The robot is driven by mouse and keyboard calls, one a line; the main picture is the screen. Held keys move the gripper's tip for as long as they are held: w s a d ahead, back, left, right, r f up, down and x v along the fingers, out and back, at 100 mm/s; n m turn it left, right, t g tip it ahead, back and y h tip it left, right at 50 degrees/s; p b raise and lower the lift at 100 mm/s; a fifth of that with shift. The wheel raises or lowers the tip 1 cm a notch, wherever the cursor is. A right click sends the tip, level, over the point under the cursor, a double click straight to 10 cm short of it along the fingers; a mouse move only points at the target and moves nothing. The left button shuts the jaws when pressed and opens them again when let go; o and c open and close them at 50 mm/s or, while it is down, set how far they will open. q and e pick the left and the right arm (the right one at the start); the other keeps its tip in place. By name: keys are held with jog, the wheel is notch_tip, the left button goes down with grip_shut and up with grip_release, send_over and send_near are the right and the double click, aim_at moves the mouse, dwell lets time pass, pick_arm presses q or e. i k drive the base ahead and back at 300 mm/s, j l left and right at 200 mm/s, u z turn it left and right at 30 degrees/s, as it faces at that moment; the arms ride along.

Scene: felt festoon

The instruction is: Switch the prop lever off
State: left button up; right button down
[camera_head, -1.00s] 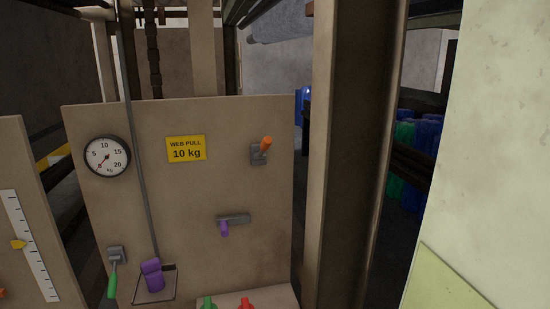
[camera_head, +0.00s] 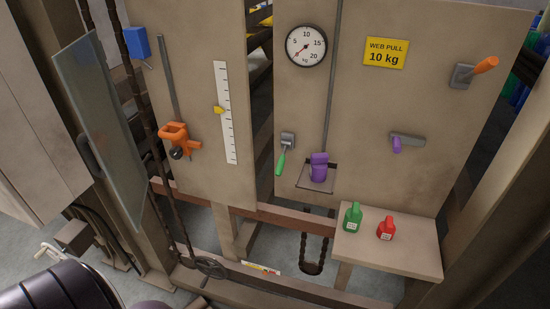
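Several levers show on the beige panel (camera_head: 430,140), and no label tells which one is the prop lever. A green-handled lever (camera_head: 281,160) hangs down from a grey bracket below the dial gauge (camera_head: 306,46). An orange-handled lever (camera_head: 484,65) on a grey bracket points up and right at the panel's upper right. Neither gripper is in view.
A purple block (camera_head: 319,168) sits on a small tray at the rod's foot. A green bottle (camera_head: 353,217) and a red bottle (camera_head: 386,228) stand on a shelf (camera_head: 420,257). An orange clamp (camera_head: 174,136) is on the left panel. A translucent panel (camera_head: 100,125) juts out at left.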

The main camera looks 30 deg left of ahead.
aim_at(278, 171)
jog(key=k+j+z, duration=0.1)
jog(key=j, duration=0.3)
jog(key=k+j, duration=0.1)
jog(key=j, duration=0.3)
jog(key=k+j+z, duration=0.15)
jog(key=j, duration=0.25)
jog(key=j+z, duration=0.1)
jog(key=j, duration=0.25)
jog(key=k+j, duration=0.2)
jog(key=j, duration=0.15)
jog(key=k+j+z, duration=0.15)
jog(key=j, duration=0.25)
jog(key=k+j+z, duration=0.1)
jog(key=j, duration=0.25)
